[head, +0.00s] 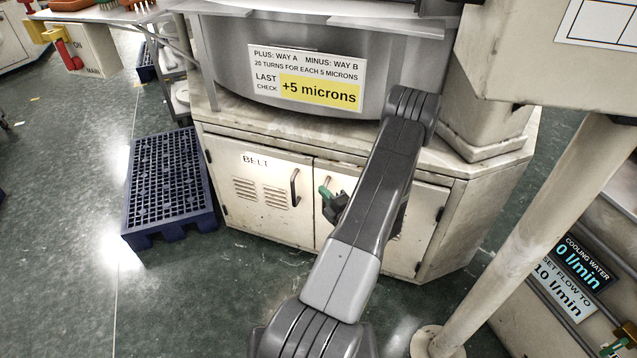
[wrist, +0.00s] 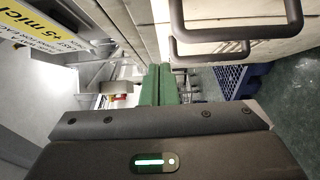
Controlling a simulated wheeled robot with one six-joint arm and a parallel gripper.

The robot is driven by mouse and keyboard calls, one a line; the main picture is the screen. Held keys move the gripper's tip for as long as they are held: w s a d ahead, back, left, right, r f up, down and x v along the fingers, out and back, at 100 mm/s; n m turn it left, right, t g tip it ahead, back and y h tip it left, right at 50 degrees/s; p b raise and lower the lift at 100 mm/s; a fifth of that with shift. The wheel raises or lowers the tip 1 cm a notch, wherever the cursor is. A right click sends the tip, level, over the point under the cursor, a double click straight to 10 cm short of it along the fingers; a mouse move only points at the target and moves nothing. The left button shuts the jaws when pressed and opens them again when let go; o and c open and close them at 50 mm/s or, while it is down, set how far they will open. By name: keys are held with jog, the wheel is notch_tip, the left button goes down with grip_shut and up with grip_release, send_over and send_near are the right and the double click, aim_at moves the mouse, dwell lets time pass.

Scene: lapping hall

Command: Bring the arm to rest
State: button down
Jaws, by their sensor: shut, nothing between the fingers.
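My arm stretches forward across the middle of the head view, up to the lapping machine's base, then bends down. My gripper (head: 325,192) shows partly behind the arm, in front of the cabinet doors, its green fingertips to the left. In the wrist view the two green fingers of my gripper (wrist: 159,72) lie side by side, shut, with nothing held. The cabinet (head: 262,190) marked BELT has its doors closed. A dark door handle (head: 295,188) is left of the gripper, and handles (wrist: 212,52) also show close by in the wrist view.
A blue pallet (head: 170,182) lies on the floor left of the cabinet. A pale post (head: 530,235) and a cooling water panel (head: 582,262) stand at the right. A red-handled switch (head: 68,55) is at upper left. Open floor (head: 70,260) lies at the left.

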jog(key=v, duration=0.3)
jog(key=a+v, duration=0.1)
jog(key=v, duration=0.1)
jog(key=shift+s+d, duration=0.1)
jog(key=shift+s, duration=0.25)
send_near(314, 168)
jog(key=x, duration=0.4)
jog(key=shift+w+a+f, duration=0.1)
jog(key=shift+a, duration=0.5)
jog(key=shift+w+d, duration=0.25)
jog(key=shift+w, duration=0.35)
